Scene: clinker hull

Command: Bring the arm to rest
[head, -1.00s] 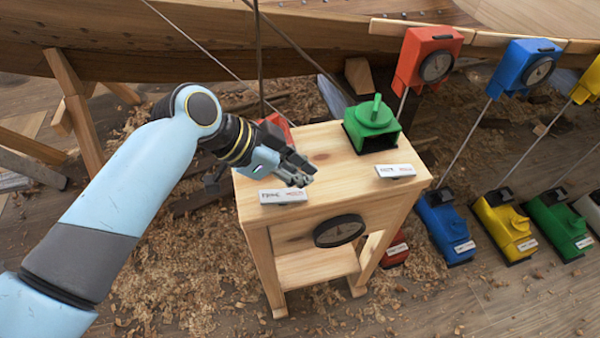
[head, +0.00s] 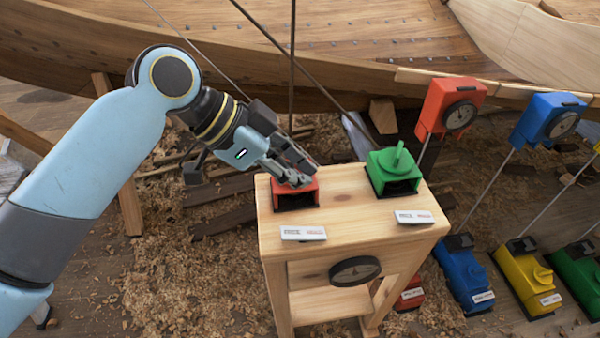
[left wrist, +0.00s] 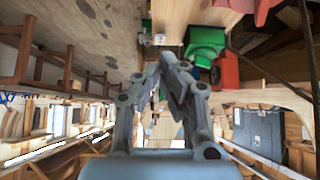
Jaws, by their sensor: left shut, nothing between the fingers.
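My left arm comes in from the left in the head view. Its gripper (head: 302,176) is shut and empty, with the fingertips over or just at the red box (head: 297,196) on the small wooden stand (head: 345,205). I cannot tell whether the fingers touch the box. In the left wrist view the two fingers (left wrist: 160,72) meet at their tips with nothing between them. My right gripper is not in view.
A green box (head: 395,172) with a raised handle sits on the stand. Two label plates (head: 303,233) and a dark dial (head: 355,271) are at its front. Red and blue boxes on poles (head: 450,105) stand to the right. The wooden hull (head: 300,60) spans the back.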

